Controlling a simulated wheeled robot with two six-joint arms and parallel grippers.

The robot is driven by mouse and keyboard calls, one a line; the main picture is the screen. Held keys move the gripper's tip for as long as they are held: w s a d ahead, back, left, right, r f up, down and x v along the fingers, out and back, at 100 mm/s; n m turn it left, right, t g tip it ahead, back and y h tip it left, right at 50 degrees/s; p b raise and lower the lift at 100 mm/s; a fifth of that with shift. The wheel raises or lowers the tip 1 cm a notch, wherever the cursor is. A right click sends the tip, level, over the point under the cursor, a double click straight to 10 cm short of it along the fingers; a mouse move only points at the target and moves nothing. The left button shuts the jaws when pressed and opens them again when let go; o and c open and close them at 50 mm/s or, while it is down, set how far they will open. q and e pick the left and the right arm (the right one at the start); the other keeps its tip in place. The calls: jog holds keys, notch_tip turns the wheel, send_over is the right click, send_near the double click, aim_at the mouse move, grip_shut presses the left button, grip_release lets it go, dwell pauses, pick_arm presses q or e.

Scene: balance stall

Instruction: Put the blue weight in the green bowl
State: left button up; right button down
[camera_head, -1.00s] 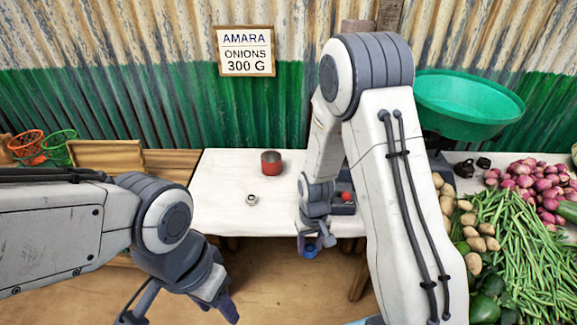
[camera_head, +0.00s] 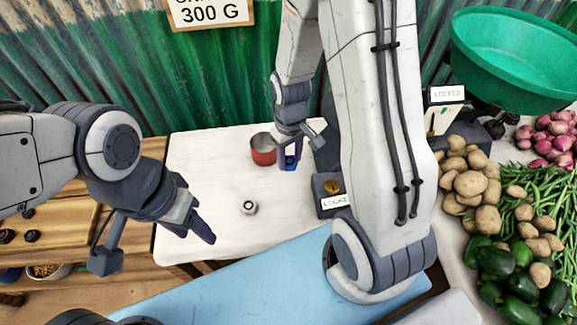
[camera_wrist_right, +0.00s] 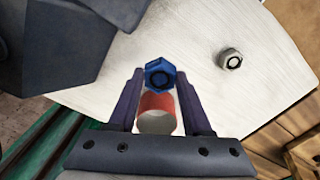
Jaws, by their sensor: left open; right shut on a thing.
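The blue weight (camera_head: 291,163) is a small hex piece with a dark ring on top. My right gripper (camera_head: 290,158) is shut on it and holds it over the white table, beside the red cup in the head view. In the right wrist view the blue weight (camera_wrist_right: 159,75) sits between the fingertips. The green bowl (camera_head: 515,60) is wide and stands high at the upper right, well apart from the right gripper, with my right arm between them. My left gripper (camera_head: 155,245) is open and empty at the left, near the table's front left corner.
A red cup (camera_head: 263,149) and a silver hex weight (camera_head: 249,208) stand on the white table (camera_head: 200,180). A dark box (camera_head: 322,188) labelled LOCKED is partly behind my right arm. Potatoes (camera_head: 475,183), onions, beans and peppers fill the right side.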

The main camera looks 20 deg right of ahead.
pick_arm(q)
notch_tip(320, 180, down, 7)
jog(key=b, duration=0.6)
pick_arm(e)
jog(key=s+d+r+n, duration=0.1)
jog(key=s+r+n, duration=0.1)
jog(key=s+n, duration=0.45)
jog(key=p, duration=0.8)
send_over(274, 181)
notch_tip(274, 181, down, 6)
jog(key=shift+s+f, duration=0.1)
jog(key=shift+f, duration=2.05)
pick_arm(q)
notch_tip(274, 181, up, 7)
jog(key=shift+r, duration=0.2)
jog(key=shift+s, duration=0.1)
pick_arm(e)
jog(key=shift+f, duration=0.15)
pick_arm(q)
jog(key=shift+f, duration=0.1)
pick_arm(e)
jog(key=shift+c, duration=1.7)
grip_release()
